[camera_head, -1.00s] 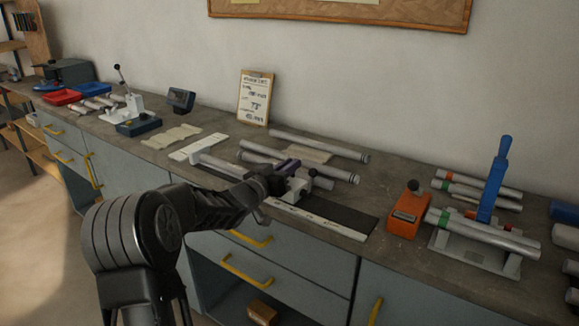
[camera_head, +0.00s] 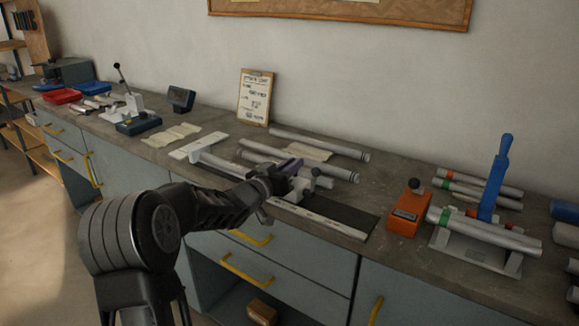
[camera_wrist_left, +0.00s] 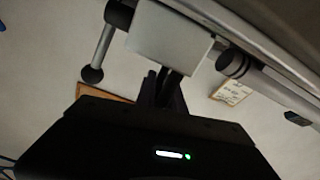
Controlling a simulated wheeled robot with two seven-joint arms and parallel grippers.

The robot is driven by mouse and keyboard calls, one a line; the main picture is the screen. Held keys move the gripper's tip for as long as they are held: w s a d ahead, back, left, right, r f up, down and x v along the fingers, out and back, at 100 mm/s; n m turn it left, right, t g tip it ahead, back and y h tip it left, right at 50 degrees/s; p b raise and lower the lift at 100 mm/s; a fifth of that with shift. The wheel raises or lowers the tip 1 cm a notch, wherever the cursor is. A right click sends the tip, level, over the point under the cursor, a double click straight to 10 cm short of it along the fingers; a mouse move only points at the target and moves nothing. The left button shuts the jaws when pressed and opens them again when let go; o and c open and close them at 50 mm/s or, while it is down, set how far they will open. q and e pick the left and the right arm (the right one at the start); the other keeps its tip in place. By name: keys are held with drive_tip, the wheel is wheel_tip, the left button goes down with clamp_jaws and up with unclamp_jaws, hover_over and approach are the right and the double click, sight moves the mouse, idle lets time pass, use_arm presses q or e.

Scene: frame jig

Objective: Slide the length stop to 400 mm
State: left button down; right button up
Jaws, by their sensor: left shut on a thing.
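The length stop (camera_head: 303,184) is a pale grey block with dark round knobs. It sits on the long jig (camera_head: 315,221), which has a pale scale strip along its front edge and a dark bed. My left gripper (camera_head: 280,182) is at the block's left side and shut on the stop; the fingertips are partly hidden. In the left wrist view the dark fingers (camera_wrist_left: 170,88) meet the pale block (camera_wrist_left: 168,38), and a lever with a ball end hangs beside it. The scale figures are too small to read. My right gripper is not in view.
Grey tubes (camera_head: 318,144) lie behind the jig. An orange unit (camera_head: 407,209) and a tube stand with a blue lever (camera_head: 494,178) are at the right. A clipboard (camera_head: 255,97) leans on the wall. Bare bench lies between the jig and the orange unit.

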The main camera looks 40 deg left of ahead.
sight(313, 171)
use_arm(q)
drive_tip(key=d+b, duration=0.3)
drive_tip(key=d, duration=0.3)
drive_tip(key=shift+w+d, duration=0.1)
drive_tip(key=shift+d, duration=0.15)
drive_tip(key=c, duration=1.5)
unclamp_jaws()
drive_tip(key=s, duration=0.8)
drive_tip(key=shift+d+b, duration=0.1)
drive_tip(key=shift+b, duration=0.25)
drive_tip(key=shift+w, duration=0.1)
